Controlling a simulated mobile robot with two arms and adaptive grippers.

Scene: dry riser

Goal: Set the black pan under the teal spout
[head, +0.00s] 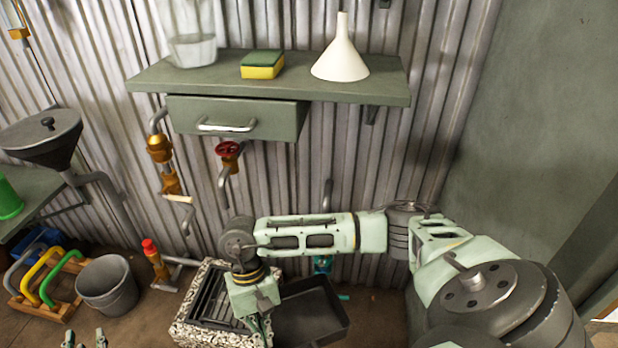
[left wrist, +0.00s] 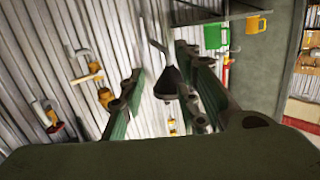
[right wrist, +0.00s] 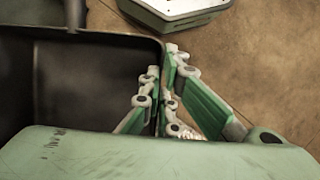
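The black pan (head: 312,312) is low down, right of the speckled sink, in the head view. Its dark inside and rim fill the left of the right wrist view (right wrist: 75,85). The teal spout (head: 322,264) shows just behind the pan's far edge, partly hidden by my right arm. My right gripper (head: 265,328) points down at the pan's left side. In the right wrist view its fingers (right wrist: 165,65) straddle the pan's wall, close together, and appear shut on it. My left gripper (head: 84,340) is open and empty at the bottom left; its spread fingers show in the left wrist view (left wrist: 170,75).
The speckled sink (head: 200,325) adjoins the pan on the left. A grey bucket (head: 106,287) and a wooden rack (head: 45,290) stand further left. A shelf (head: 270,85) with a white funnel (head: 341,50) and a sponge (head: 262,66) hangs above. Several pipes line the corrugated wall.

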